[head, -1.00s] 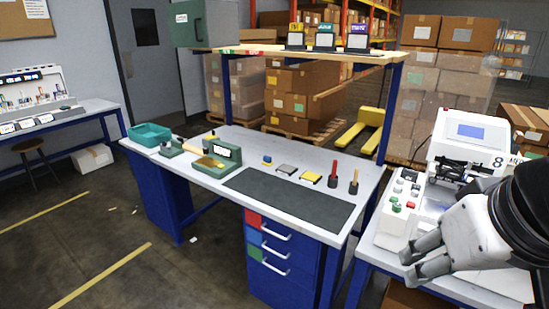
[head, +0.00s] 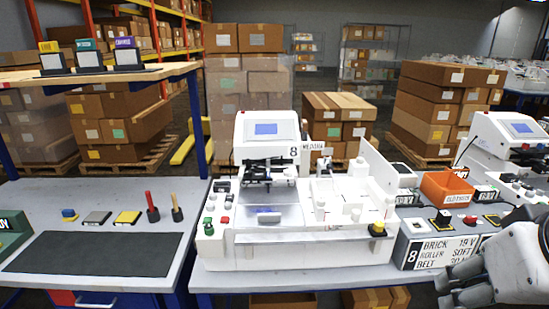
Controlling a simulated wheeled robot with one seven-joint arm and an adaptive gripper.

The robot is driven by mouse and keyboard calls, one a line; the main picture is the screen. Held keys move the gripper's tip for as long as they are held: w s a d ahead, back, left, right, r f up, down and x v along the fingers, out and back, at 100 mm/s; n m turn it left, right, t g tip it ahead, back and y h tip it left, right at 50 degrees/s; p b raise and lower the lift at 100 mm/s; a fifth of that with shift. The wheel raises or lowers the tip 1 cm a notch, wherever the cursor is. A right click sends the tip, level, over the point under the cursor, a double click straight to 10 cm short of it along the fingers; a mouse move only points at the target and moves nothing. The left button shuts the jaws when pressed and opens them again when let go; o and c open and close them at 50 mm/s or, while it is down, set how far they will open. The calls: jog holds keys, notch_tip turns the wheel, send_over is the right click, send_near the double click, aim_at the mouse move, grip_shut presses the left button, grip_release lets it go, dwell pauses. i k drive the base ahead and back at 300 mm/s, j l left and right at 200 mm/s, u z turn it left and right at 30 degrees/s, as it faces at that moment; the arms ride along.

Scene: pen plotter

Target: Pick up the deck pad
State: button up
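The plotter (head: 315,205) is a white machine with a small blue screen and a label "8", standing on the bench in the middle of the head view. A small grey block (head: 268,216) sits on its pale deck, below the dark carriage. Which thing is the deck pad I cannot tell for sure. A grey pad (head: 97,218) and a yellow-topped pad (head: 128,218) lie on the left bench. My gripper (head: 443,292) is at the lower right, in front of the control box, its fingers apart with nothing between them. It is well away from the plotter deck.
A dark mat (head: 95,253) covers the front of the left bench. A red-handled tool (head: 151,205) stands beside it. A labelled control box (head: 438,245) and an orange bin (head: 446,187) are right of the plotter. Another white machine (head: 505,145) stands farther right.

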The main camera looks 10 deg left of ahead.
aim_at(70, 215)
jog(key=j+z, duration=0.45)
jog(key=j, duration=3.95)
jog(key=k+j, duration=0.1)
jog(key=j, duration=2)
